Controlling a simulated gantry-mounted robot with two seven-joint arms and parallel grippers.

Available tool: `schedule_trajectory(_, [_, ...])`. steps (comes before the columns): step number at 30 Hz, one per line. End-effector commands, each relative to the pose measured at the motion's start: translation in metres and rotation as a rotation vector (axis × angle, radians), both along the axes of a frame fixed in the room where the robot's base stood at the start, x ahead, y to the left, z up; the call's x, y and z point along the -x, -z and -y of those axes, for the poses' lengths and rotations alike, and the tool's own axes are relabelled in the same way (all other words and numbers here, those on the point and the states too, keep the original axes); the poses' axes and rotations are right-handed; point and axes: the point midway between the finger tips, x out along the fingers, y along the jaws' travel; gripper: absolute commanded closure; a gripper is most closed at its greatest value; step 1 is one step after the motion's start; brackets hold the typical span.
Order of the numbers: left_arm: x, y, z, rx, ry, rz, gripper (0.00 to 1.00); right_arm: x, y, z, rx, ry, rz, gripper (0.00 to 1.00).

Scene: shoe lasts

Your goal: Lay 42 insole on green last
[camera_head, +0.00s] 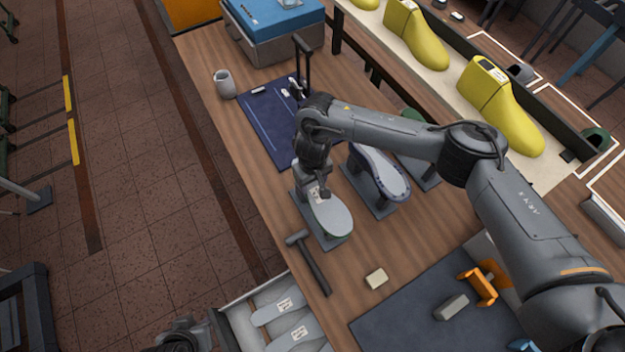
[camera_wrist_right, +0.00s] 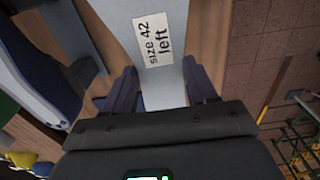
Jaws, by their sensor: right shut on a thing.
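A pale grey insole (camera_head: 333,220) carries a white label, which reads "size 42 left" in the right wrist view (camera_wrist_right: 153,40). My right gripper (camera_head: 324,190) is shut on the insole, with a finger at each side of it. The insole is over a last on a grey base plate (camera_head: 338,241). A thin green edge shows along the insole's rim, and the rest of that last is hidden beneath it. I cannot tell whether the insole touches the last. My left gripper's fingers are not visible.
A hammer (camera_head: 310,262) and a small beige block (camera_head: 376,278) lie in front. A tray (camera_head: 238,326) holds more labelled insoles. Yellow lasts (camera_head: 500,105) stand on the back strip.

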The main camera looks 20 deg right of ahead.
Motion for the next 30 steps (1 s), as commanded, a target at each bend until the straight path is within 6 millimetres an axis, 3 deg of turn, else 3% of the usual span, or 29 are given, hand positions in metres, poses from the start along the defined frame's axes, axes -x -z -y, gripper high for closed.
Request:
schedule_trajectory(8, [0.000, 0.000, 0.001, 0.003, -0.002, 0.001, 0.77, 0.000, 0.000, 0.000, 0.000, 0.000, 0.000, 0.72])
schedule_trajectory(9, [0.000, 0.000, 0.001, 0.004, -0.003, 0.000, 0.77, 0.000, 0.000, 0.000, 0.000, 0.000, 0.000, 0.40])
schedule_trajectory(15, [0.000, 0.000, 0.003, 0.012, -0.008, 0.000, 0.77, 0.000, 0.000, 0.000, 0.000, 0.000, 0.000, 0.13])
schedule_trajectory(25, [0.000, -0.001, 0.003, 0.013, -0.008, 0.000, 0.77, 0.000, -0.003, 0.000, 0.000, 0.000, 0.000, 0.13])
schedule_trajectory(30, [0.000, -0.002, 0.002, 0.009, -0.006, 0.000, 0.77, 0.000, -0.020, 0.000, -0.002, -0.001, 0.002, 0.13])
